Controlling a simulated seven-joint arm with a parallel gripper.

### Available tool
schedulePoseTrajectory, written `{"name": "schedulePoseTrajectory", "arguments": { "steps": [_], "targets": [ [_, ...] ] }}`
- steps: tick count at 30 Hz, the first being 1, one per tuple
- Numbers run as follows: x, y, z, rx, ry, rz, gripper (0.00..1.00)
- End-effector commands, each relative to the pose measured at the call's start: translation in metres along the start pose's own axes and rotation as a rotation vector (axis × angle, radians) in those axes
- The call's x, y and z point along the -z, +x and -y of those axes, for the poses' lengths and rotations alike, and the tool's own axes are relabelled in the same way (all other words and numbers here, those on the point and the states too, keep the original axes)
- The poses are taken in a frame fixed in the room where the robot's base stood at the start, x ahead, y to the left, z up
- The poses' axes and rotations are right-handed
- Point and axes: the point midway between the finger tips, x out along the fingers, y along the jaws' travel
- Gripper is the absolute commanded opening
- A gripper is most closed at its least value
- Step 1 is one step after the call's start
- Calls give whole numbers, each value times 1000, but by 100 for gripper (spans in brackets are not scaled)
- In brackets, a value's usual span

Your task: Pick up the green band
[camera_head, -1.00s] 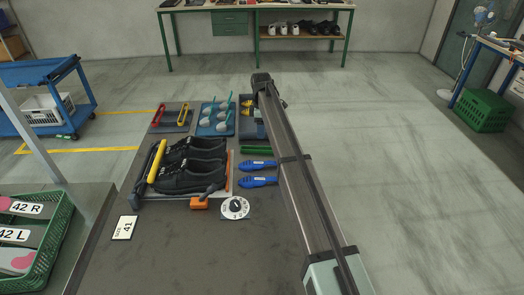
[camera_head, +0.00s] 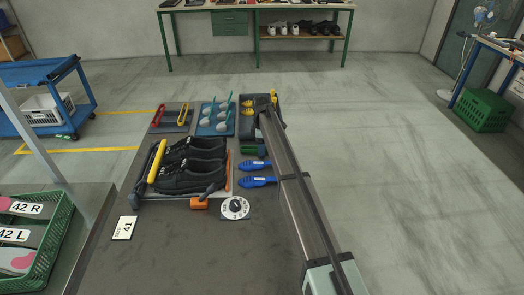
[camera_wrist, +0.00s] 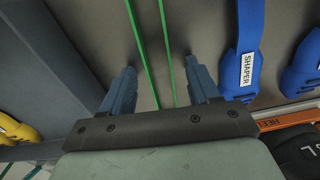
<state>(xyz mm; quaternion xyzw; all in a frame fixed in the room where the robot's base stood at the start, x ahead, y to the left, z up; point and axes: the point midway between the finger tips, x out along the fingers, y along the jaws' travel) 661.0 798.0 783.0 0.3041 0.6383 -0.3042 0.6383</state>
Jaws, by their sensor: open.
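The green band (camera_head: 252,150) lies on the bench just beyond the blue shapers, partly covered by my arm in the head view. In the wrist view the green band (camera_wrist: 147,50) shows as two thin green strands running between my fingers. My gripper (camera_wrist: 161,68) is open, with one blue-grey finger on each side of the strands. No clear contact shows between fingers and band. In the head view my fingertips are hidden or too small to make out.
Two blue shapers (camera_head: 256,174) lie close to the band; one shaper (camera_wrist: 242,60) is near my right finger in the wrist view. Black shoes (camera_head: 190,165) stand on a rack to the left. A grey tray (camera_head: 244,129) with yellow pieces (camera_head: 247,111) is behind the band.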

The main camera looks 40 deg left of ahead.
Motion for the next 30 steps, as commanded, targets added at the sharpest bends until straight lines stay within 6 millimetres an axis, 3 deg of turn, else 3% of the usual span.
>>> {"name": "schedulePoseTrajectory", "arguments": {
  "steps": [3,21,30],
  "targets": [
    [0,0,0,0,0,0,60],
    [0,-1,0,0,0,0,2],
    [0,-3,0,-1,0,0,1]
  ]
}}
